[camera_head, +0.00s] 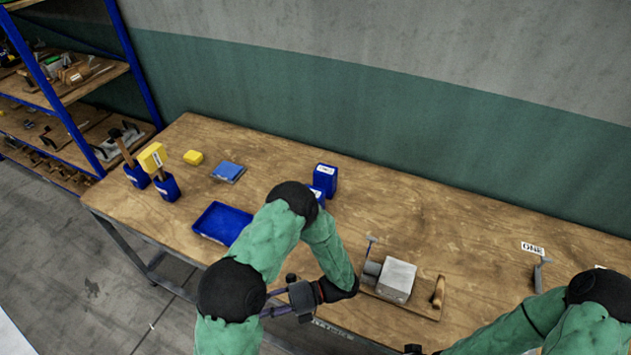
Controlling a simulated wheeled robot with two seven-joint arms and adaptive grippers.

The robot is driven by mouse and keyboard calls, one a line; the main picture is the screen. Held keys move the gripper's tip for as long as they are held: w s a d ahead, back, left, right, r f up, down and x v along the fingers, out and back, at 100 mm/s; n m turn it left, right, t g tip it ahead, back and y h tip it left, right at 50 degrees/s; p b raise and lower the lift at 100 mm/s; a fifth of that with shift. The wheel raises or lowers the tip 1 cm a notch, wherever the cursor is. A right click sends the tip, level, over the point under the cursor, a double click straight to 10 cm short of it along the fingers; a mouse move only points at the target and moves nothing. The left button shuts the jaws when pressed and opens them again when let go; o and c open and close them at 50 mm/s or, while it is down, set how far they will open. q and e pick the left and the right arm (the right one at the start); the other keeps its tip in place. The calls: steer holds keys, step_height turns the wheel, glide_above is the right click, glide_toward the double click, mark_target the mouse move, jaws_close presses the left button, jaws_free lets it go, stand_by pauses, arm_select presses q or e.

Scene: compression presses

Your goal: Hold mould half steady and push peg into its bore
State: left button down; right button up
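A pale grey block (397,278), which looks like the mould half, sits on a wooden board (425,311) near the table's front edge. A darker grey round part (372,269) is at its left side. I cannot make out a bore or a separate peg. My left gripper (277,302) is left of the board, at the table's front edge, apart from the block. Two dark fingers point left; their tips are hidden by my arm or too small to judge.
A wooden handle (438,291) stands at the board's right end, and a small T-shaped piece (370,240) behind its left end. A blue tray (222,223), blue boxes (326,178) and tool holders (167,187) are left. The table's back middle is clear.

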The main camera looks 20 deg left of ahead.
arm_select(q)
steer(key=w+a+m+t+y, duration=0.2)
steer(key=w+m+t+y, duration=0.25)
steer(key=w+t, duration=0.3)
steer(key=w+d+r+m+t+h, duration=0.2)
steer(key=w+d+m+t, duration=0.3)
steer(key=w+t, duration=0.3)
steer(key=w+d+r+m+t+h, duration=0.2)
steer(key=w+d+r+m+t, duration=0.1)
steer(key=w+d+m+t, duration=0.3)
steer(key=w+t, duration=0.2)
steer(key=w, duration=0.1)
steer(key=shift+w+m, duration=0.35)
steer(key=shift+w, duration=0.05)
